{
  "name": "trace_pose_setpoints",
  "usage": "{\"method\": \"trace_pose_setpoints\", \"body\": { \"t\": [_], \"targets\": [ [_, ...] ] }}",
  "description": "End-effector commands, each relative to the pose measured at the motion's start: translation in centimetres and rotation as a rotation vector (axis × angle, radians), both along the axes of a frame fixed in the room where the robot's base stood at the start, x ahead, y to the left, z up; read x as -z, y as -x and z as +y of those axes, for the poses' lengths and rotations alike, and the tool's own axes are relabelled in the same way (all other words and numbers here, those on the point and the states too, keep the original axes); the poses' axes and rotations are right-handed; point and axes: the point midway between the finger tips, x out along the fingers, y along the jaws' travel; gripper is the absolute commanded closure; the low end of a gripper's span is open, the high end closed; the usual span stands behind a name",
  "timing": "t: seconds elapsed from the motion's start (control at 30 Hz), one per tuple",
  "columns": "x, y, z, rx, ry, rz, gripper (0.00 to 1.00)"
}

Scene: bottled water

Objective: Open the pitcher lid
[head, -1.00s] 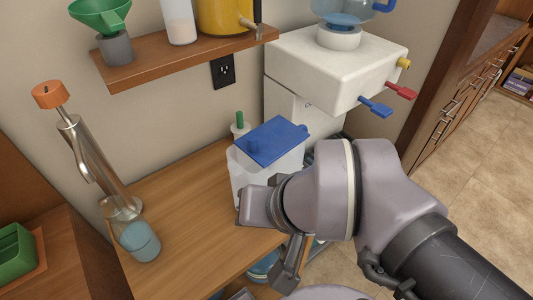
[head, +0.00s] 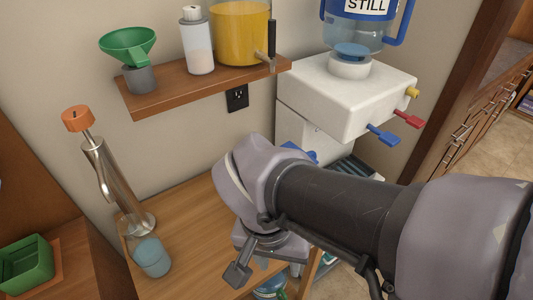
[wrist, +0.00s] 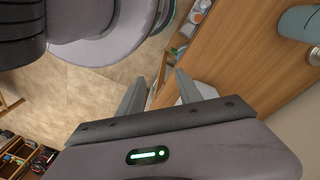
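The pitcher is almost wholly hidden behind my arm in the head view. Only part of its blue lid (head: 302,151) shows above the arm, in front of the dispenser. I cannot tell from this whether the lid is shut or raised. In the wrist view my gripper (wrist: 160,82) has its two fingers apart, with nothing clearly held between them. A pale surface beside the right finger may be part of the pitcher, but I cannot tell. My fingertips are hidden in the head view.
A white water dispenser (head: 345,88) with blue and red levers stands behind. A wooden shelf (head: 160,97) holds a green funnel (head: 128,45), a white bottle (head: 197,45) and a yellow container (head: 240,35).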

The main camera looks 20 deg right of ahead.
Motion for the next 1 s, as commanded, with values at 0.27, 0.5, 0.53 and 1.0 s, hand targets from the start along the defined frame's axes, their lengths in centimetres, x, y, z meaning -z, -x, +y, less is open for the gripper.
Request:
{"method": "trace_pose_setpoints", "body": {
  "t": [0.27,0.5,0.53,1.0],
  "targets": [
    [-5.6,-6.9,1.3,0.271,1.034,-0.436,0.59],
    [-5.8,-10.2,8.2,0.255,1.042,-1.063,0.59],
    [-5.8,-10.4,8.3,0.256,1.037,-1.083,0.59],
    [-5.5,-16.3,-1.7,0.264,1.035,-1.088,0.59]
  ]
}}
